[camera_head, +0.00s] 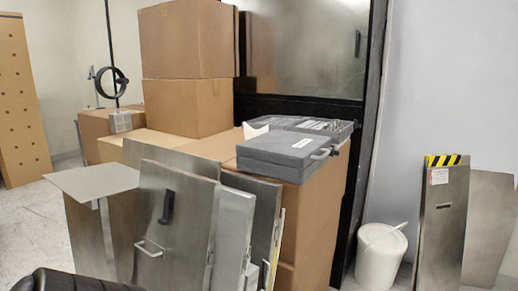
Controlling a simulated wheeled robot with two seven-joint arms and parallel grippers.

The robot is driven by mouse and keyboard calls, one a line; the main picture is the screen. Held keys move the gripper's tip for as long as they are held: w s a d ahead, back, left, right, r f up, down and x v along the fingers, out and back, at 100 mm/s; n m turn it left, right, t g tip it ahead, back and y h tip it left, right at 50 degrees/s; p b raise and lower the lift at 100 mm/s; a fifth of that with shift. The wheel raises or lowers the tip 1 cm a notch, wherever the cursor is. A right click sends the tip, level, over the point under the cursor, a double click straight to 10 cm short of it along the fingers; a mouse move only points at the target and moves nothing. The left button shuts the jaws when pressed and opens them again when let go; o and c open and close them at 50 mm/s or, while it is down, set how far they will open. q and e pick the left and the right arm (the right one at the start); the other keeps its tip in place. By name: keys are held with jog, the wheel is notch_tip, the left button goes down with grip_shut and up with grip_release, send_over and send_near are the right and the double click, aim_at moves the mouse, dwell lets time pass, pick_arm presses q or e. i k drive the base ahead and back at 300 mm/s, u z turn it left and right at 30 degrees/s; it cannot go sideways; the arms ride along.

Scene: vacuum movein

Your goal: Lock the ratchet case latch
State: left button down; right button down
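I cannot tell whether the tray and the near part are joined. The latch is too small to make out, so its state cannot be told. Neither of my grippers is in view.
Stacked cardboard boxes (187,40) stand behind and left of the case. Metal panels (178,215) with handles lean in front of the boxes. A white bucket (380,262) and a striped-top metal panel (444,225) are at the right. A dark rounded object (70,281) shows at the bottom left.

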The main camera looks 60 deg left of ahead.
aim_at(333, 153)
jog(key=u, duration=1.3)
jog(key=k, duration=0.5)
jog(key=z, duration=0.85)
jog(key=i, duration=2.05)
jog(key=u, duration=0.45)
